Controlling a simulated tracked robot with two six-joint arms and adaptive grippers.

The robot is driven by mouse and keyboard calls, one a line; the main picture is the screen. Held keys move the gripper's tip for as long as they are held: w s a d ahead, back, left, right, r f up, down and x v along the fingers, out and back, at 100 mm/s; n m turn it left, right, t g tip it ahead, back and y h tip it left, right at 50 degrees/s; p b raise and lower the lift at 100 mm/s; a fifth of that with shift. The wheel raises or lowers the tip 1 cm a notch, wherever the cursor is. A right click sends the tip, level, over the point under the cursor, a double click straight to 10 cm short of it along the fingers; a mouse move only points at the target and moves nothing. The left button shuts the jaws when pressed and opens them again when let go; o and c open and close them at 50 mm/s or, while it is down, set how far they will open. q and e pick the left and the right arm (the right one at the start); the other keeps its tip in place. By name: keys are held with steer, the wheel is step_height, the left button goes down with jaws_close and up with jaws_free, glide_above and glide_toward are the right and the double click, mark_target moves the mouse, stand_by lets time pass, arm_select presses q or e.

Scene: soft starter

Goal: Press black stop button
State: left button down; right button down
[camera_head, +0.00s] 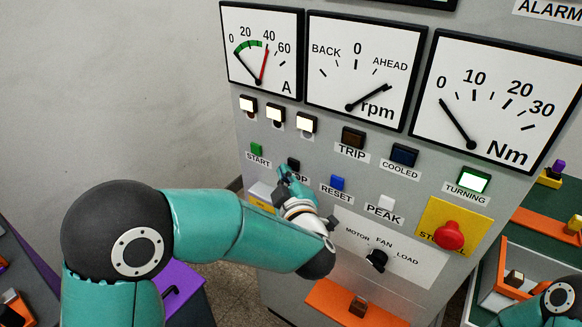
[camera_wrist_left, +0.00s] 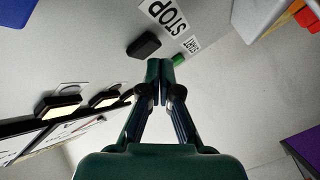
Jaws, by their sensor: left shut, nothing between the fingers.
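The black stop button (camera_head: 293,164) is on the grey panel, between the green start button (camera_head: 257,149) and the blue reset button (camera_head: 337,182). My left gripper (camera_head: 284,173) is shut and empty in front of the panel, just beside and below the stop button, hiding part of its STOP label. In the left wrist view, the closed fingertips (camera_wrist_left: 159,65) lie close to the black stop button (camera_wrist_left: 144,46), not lined up on it, with the green start button (camera_wrist_left: 180,60) on the other side. I cannot tell whether they touch the panel. My right gripper is out of view.
Three lit white lamps (camera_head: 276,115) sit above the buttons. A rotary switch (camera_head: 377,260) and a red emergency stop knob (camera_head: 449,235) on a yellow plate are lower right. An orange ledge (camera_head: 330,297) juts out below. Part of my right arm shows at the lower right.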

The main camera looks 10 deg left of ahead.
arm_select(q)
steer(key=shift+s, duration=0.2)
steer(key=s, duration=0.1)
steer(key=s+a+b, duration=0.1)
steer(key=s, duration=0.1)
steer(key=s+b, duration=0.1)
steer(key=shift+s+a, duration=0.35)
steer(key=shift+a, duration=0.05)
stand_by(0.7)
